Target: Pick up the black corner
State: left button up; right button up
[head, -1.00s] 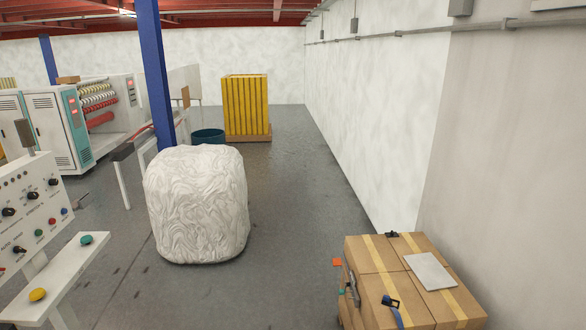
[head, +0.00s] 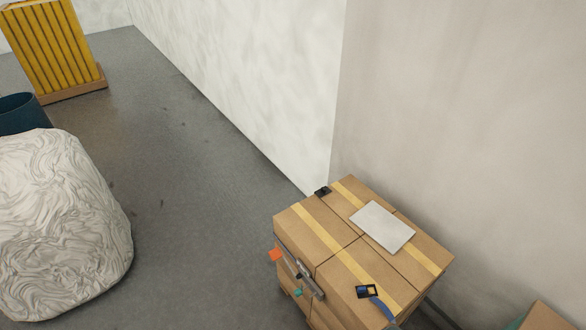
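A small black corner (head: 322,191) lies at the far left edge of the top of the stacked cardboard boxes (head: 318,237). A black piece (head: 367,291) with a blue strap (head: 383,311) lies near the front of the box top; I cannot tell exactly what it is. Neither of my grippers is in view.
A white sheet (head: 382,227) lies on the boxes. Tools and an orange piece (head: 275,255) are at their left side. A white wall (head: 450,120) stands close behind. A large wrapped bale (head: 60,225) stands at left, with clear grey floor (head: 190,200) between.

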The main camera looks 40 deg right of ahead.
aim_at(320, 192)
jog(key=i+z, duration=0.15)
jog(key=i, duration=0.45)
jog(key=i+j+z, duration=0.15)
jog(key=i, duration=0.4)
jog(key=i+j+z, duration=0.2)
jog(key=i, duration=0.4)
